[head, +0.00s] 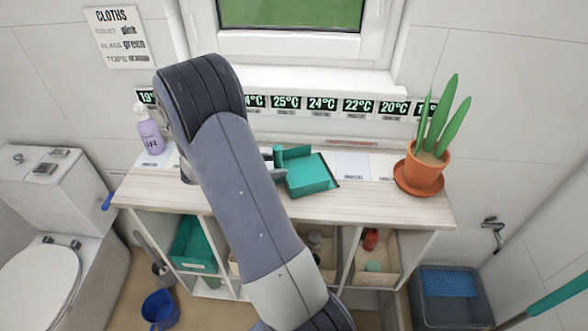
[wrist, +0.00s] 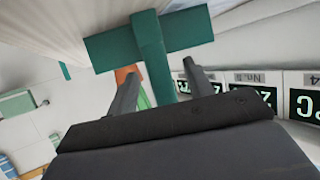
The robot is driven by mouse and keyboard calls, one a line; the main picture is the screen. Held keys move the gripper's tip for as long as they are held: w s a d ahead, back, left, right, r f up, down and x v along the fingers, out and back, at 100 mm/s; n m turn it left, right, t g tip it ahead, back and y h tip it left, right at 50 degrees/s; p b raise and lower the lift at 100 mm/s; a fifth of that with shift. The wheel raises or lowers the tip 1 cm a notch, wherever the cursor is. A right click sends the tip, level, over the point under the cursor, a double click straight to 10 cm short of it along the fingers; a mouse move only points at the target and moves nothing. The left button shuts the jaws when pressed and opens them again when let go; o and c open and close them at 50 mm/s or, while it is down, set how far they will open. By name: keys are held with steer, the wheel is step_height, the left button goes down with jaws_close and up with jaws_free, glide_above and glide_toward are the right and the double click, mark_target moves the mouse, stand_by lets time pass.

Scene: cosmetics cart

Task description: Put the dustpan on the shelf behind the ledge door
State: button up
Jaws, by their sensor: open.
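The teal dustpan (head: 310,177) lies on the pale wooden ledge top (head: 385,203), right of my arm, with its handle (head: 278,156) standing up at its left end. In the wrist view the dustpan (wrist: 108,48) shows as a teal T shape. My gripper (wrist: 161,78) is open, with its dark fingers apart on either side of the teal stem. I cannot tell whether they touch it. In the head view my arm hides most of the gripper. No ledge door can be made out; the cabinet below shows open compartments, partly hidden by my arm.
Temperature displays (head: 322,104) line the wall behind. Bins (head: 193,245) fill compartments below. A blue bucket (head: 160,308) and grey crate (head: 447,302) stand on the floor.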

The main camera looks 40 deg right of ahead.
jaws_close()
stand_by(0.5)
